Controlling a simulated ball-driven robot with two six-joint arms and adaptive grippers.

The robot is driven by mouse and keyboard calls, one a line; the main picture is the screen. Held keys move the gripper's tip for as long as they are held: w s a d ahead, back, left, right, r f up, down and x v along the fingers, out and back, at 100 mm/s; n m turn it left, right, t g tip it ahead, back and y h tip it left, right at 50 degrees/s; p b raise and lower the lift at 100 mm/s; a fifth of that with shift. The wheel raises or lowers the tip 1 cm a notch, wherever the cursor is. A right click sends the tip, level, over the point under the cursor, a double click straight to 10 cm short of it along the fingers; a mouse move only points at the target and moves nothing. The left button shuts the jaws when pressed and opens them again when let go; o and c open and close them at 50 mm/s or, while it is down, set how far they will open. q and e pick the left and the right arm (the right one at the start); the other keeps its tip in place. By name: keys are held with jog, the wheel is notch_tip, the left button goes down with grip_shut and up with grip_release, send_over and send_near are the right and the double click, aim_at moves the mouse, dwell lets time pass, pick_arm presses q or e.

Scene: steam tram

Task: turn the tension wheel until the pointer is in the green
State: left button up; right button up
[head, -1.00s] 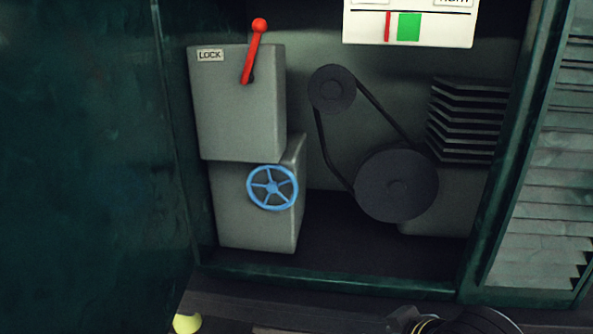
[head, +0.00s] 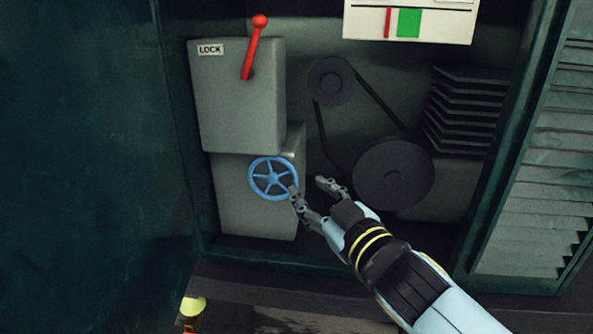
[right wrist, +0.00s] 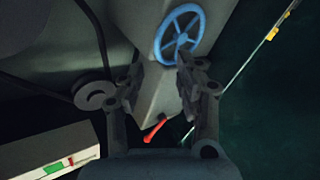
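The blue tension wheel (head: 273,179) is on the front of the lower grey box in the head view. It also shows in the right wrist view (right wrist: 180,35), beyond the fingertips. The gauge (head: 408,22) at the top has a red pointer (head: 387,22) just left of the green zone (head: 409,23), outside it. My right gripper (head: 308,188) is open. One fingertip overlaps the wheel's lower right rim in the head view; I cannot tell whether it touches. Nothing is between the fingers. My left gripper is not in view.
A red lever (head: 254,47) stands on the upper grey box marked LOCK (head: 240,100). A belt runs over a small pulley (head: 332,81) and a large pulley (head: 393,175) right of the wheel, close to my right gripper. A dark green door (head: 90,150) is at left.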

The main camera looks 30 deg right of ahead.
aim_at(292, 174)
jog(key=w, duration=0.6)
jog(key=shift+w+p, duration=0.2)
jog(key=shift+p, duration=0.2)
grip_shut()
